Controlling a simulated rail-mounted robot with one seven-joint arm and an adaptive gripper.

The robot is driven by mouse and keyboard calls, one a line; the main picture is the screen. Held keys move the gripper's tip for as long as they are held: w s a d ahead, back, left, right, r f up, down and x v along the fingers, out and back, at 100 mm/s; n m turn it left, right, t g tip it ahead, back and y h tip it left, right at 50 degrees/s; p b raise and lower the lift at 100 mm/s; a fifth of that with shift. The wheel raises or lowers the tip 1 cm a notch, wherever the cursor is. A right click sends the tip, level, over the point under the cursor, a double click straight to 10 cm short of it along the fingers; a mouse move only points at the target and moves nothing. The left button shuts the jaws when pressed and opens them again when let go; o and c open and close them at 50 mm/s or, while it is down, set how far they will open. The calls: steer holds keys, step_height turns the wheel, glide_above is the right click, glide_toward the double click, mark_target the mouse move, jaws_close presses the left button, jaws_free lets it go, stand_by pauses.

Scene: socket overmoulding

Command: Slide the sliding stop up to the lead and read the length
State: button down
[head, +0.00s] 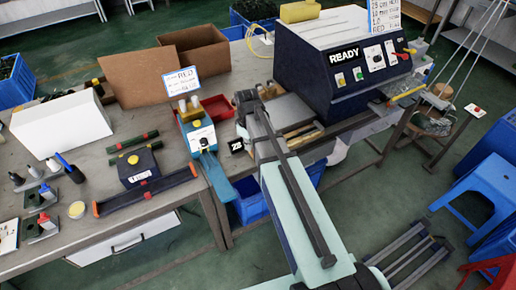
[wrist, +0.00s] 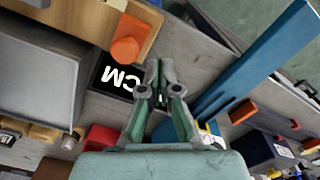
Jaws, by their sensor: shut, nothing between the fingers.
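My gripper (wrist: 160,65) is shut and empty in the middle of the wrist view, its fingertips close together. In the head view a small black display (head: 236,146) shows beside my arm, which hides much of the area. I cannot make out the lead or a clear length reading.
A blue bar (wrist: 255,62) runs diagonally right of my gripper. A grey block (wrist: 35,80) lies to the left. In the head view, a dark blue machine (head: 345,65) reading "READY" stands behind, and a blue device (head: 199,130) and red tray (head: 217,107) are left of my arm.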

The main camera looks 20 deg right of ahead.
steer(key=shift+f, duration=0.15)
steer(key=shift+f+b, duration=0.7)
steer(key=shift+f, duration=0.75)
steer(key=shift+d, duration=0.2)
steer(key=shift+w+d+p, duration=0.15)
steer(key=shift+w+d, duration=0.15)
steer(key=shift+d, duration=1.1)
steer(key=shift+w+d+p, duration=0.1)
steer(key=shift+w+d, duration=0.25)
steer(key=shift+d, duration=1)
steer(key=shift+w+d+p, duration=0.15)
steer(key=shift+w+d, duration=0.15)
steer(key=shift+d, duration=1.2)
steer(key=shift+s+a, duration=0.1)
steer(key=shift+a, duration=0.15)
steer(key=shift+a, duration=0.45)
step_height(320, 180, up, 7)
steer(key=p, duration=0.4)
steer(key=shift+p, duration=0.35)
